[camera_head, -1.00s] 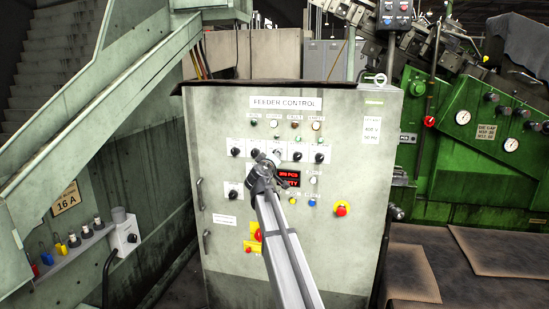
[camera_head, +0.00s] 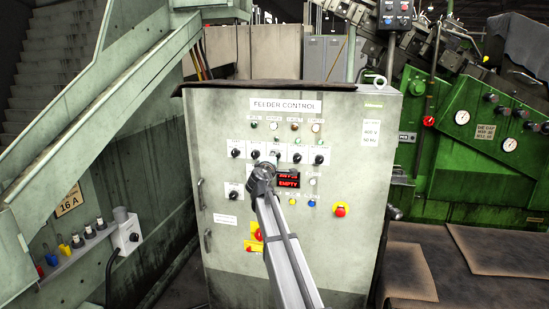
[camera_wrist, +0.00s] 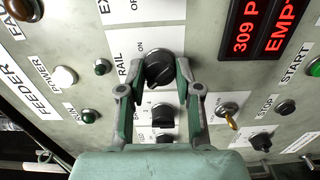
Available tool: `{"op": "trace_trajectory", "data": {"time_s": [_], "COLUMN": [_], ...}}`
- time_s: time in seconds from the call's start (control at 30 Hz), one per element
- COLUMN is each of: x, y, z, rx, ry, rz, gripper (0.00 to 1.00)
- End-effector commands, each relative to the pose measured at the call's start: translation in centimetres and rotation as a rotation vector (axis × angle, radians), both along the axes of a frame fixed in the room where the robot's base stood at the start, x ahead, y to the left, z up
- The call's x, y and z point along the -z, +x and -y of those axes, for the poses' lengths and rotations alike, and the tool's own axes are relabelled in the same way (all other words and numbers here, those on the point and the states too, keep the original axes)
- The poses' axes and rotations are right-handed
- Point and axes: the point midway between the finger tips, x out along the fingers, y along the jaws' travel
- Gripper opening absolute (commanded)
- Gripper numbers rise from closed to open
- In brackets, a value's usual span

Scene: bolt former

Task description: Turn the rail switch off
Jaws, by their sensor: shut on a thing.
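The feeder control cabinet (camera_head: 225,120) stands upright in front of me. The rail switch (camera_wrist: 160,70) is a black rotary knob beside the labels RAIL and ON in the wrist view. My gripper (camera_wrist: 158,82) has a fingertip on each side of this knob and is shut on it. The knob's exact pointer direction is hard to read. In the head view my gripper (camera_head: 264,172) is at the middle of the panel and covers part of the area around the knob.
Other black knobs (camera_wrist: 163,115) sit close to the rail switch. A red display (camera_head: 288,180) reading EMPTY is right of my gripper. A red emergency button (camera_head: 340,210) and a red-yellow main switch (camera_head: 257,235) are lower on the panel.

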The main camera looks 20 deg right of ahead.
Motion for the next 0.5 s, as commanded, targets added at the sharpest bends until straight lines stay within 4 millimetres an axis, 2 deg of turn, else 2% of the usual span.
{"op": "trace_trajectory", "data": {"time_s": [0.5], "x": [-0.21], "y": [0.18], "z": [-0.02], "rx": [-0.002], "ry": [-0.030], "rz": [-0.013], "gripper": [0.00]}}
